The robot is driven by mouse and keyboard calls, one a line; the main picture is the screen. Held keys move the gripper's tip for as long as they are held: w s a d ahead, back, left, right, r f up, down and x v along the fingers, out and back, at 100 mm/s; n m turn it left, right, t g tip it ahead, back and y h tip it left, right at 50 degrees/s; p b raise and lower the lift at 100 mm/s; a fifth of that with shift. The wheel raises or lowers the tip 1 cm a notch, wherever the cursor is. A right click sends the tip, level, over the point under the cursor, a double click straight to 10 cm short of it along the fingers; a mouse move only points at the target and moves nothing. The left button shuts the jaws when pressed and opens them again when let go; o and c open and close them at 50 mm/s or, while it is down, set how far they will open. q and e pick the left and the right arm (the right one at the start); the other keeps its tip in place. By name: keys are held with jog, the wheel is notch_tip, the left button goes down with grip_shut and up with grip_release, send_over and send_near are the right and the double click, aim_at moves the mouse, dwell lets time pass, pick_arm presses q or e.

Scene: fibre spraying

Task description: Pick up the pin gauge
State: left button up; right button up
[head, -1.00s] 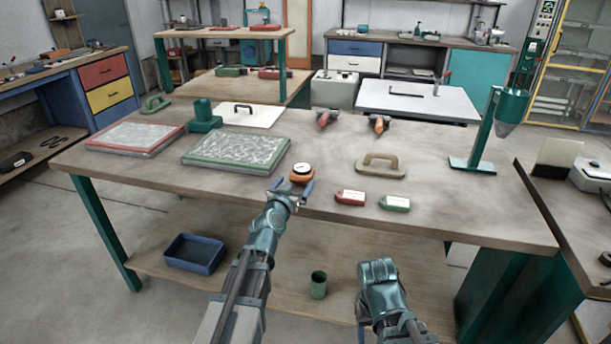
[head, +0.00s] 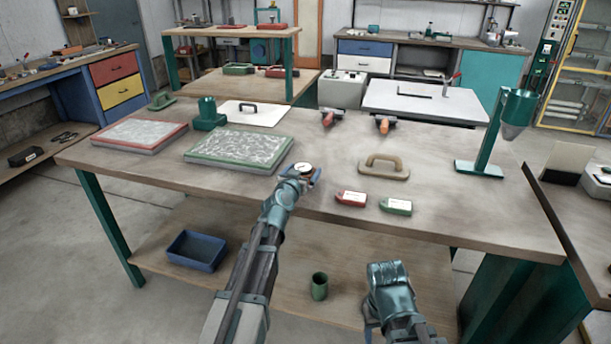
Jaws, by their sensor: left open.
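The pin gauge (head: 304,167), a small round gauge with a white dial face and a dark and orange rim, sits at the front edge of the workbench. My left gripper (head: 301,175) is open at it, with one blue finger on either side of the gauge. The wrist hides the gauge's near lower part. I cannot tell whether the fingers touch it. My right arm shows low in the picture, in front of the bench, but its fingers are not visible.
The green-framed tray (head: 196,155) lies left of the gauge. A green stand (head: 493,140) rises at the bench's right end.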

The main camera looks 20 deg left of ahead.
pick_arm(q)
jog(key=c, duration=1.4)
jog(key=shift+r, duration=0.1)
pick_arm(e)
jog(key=shift+r, duration=0.15)
